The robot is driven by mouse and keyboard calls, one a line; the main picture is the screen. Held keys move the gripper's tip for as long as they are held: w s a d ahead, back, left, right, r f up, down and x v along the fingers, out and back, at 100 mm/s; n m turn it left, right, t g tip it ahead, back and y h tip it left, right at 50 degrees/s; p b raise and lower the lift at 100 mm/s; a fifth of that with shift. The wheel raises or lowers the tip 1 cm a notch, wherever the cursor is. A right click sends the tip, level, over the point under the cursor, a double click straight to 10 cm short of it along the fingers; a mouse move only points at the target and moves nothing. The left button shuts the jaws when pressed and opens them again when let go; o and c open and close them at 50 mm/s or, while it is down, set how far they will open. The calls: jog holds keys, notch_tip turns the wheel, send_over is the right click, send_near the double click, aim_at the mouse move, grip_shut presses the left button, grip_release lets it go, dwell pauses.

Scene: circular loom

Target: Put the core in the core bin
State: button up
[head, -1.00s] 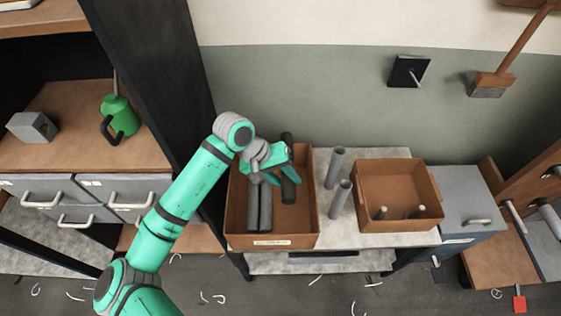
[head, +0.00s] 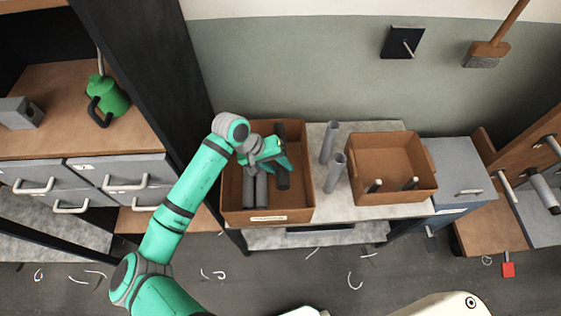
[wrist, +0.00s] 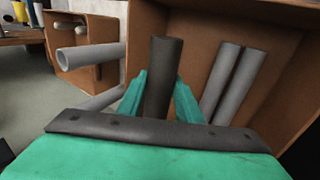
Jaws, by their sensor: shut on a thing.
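My gripper (head: 277,160) is inside the left brown bin (head: 236,216), which has a pale label on its front. It is shut on a dark grey core (head: 282,181). In the wrist view the core (wrist: 162,75) stands between the two green fingers (wrist: 158,98). Two lighter grey cores (head: 255,192) lie side by side in the bin, left of the held core, and also show in the wrist view (wrist: 231,85).
Two grey tubes (head: 336,172) stand upright on the table (head: 370,212) right of the bin. Another brown bin (head: 392,192) with small pegs is farther right. A dark shelf post (head: 140,75) rises to the left. Scraps lie on the floor.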

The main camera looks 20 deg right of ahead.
jog(key=shift+f, duration=6.75)
jog(key=o, duration=1.3)
jog(key=shift+c, duration=0.2)
jog(key=v, duration=1)
jog(key=shift+a+r, duration=0.2)
jog(key=shift+r, duration=0.15)
